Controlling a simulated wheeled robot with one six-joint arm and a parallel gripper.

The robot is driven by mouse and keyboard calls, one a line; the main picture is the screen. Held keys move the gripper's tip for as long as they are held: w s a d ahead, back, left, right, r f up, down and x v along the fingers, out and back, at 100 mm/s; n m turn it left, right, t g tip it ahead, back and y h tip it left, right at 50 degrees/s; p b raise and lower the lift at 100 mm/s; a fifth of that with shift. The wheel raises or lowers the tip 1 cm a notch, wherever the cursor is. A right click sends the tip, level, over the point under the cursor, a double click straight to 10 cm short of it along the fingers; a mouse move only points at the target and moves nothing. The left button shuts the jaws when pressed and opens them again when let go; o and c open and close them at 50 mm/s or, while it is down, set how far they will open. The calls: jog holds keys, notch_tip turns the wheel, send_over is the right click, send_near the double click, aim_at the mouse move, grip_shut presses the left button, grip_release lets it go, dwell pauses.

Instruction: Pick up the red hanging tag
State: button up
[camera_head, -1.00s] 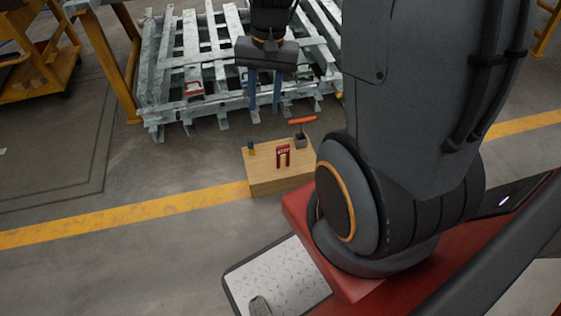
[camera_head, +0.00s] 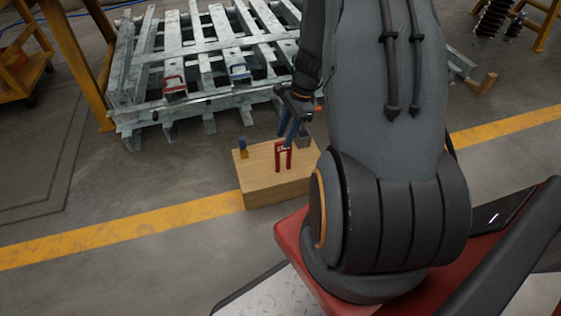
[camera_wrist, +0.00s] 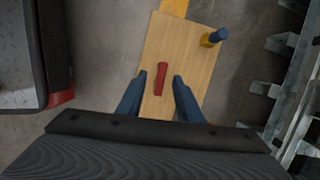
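The red hanging tag (camera_head: 283,157) stands on top of a wooden box (camera_head: 262,194), with pale lettering on its upper edge and two leg-like parts below. In the wrist view the tag (camera_wrist: 161,76) shows from above as a narrow red bar. My gripper (camera_head: 288,139) reaches down over the box close to the tag. In the wrist view my gripper (camera_wrist: 159,79) is open, with a blue finger on each side of the tag and visible gaps between. I cannot tell how far the fingertips are above the box top.
A blue-and-yellow piece (camera_head: 243,148) stands on the box's left corner. A metal frame stack (camera_head: 150,105) with red (camera_head: 175,86) and blue (camera_head: 240,73) parts stands behind. Floor left of the box is clear.

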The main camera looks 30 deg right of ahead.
aim_at(281, 151)
jog(key=shift+w+d+f+m+b, duration=0.1)
jog(key=shift+d+f+m+b, duration=0.1)
jog(key=shift+f, duration=0.3)
jog(key=shift+w+d+f+m+b, duration=0.1)
jog(key=shift+f+b, duration=0.05)
jog(key=shift+f, duration=0.35)
jog(key=shift+b+x, duration=2.35)
jog(key=shift+x, duration=1.5)
jog(key=shift+s+r, duration=0.1)
jog(key=shift+c, duration=0.5)
grip_shut()
